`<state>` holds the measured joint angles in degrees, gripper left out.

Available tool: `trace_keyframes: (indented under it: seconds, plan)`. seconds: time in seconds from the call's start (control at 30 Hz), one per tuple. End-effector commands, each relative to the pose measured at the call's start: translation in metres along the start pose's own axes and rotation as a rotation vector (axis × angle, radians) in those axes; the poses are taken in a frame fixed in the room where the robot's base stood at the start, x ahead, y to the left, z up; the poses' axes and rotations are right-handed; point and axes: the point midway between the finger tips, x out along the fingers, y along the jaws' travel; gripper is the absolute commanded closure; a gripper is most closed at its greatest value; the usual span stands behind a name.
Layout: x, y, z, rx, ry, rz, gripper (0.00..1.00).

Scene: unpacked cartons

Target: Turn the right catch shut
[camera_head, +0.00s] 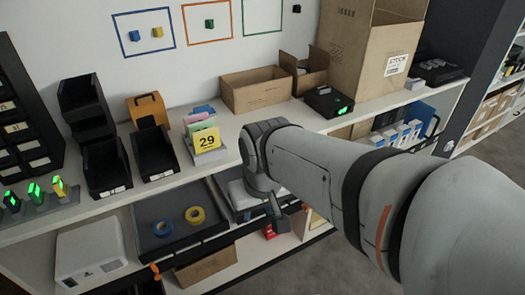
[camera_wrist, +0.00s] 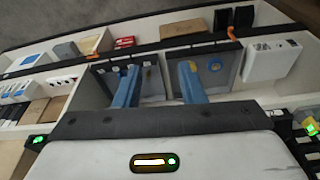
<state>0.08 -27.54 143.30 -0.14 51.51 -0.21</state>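The right catch shows as a small orange piece (camera_wrist: 94,53) on the dark front rail in the wrist view, too small for me to tell how it is turned. The other orange catch (camera_head: 155,268) is on the front rail at lower left in the head view; it also shows sticking out past the rail in the wrist view (camera_wrist: 232,34). My gripper (camera_wrist: 158,68) has its two blue fingers apart with nothing between them, above the dark trays and back from the rail.
A dark tray (camera_head: 150,244) holds blue and yellow tape rolls. A white box (camera_head: 92,250) stands left of it. The shelf above carries black bins (camera_head: 108,165), a yellow "29" card (camera_head: 205,139) and cardboard boxes (camera_head: 255,89). Open floor lies in front of the rail.

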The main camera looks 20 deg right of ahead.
Motion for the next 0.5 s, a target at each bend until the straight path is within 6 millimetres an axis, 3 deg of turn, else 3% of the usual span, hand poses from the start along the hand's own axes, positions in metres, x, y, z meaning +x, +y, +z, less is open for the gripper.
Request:
trace_keyframes:
  seconds: [0.17,0.27,0.33,0.5]
  plan:
    - [0.003,0.0,-0.001,0.013,-0.011,-0.007,0.54]
    - [0.015,-0.002,-0.004,0.068,-0.054,-0.039,0.54]
    - [0.029,0.007,-0.008,0.126,-0.104,-0.085,0.54]
    - [0.075,0.005,-0.028,0.388,-0.272,-0.245,0.54]
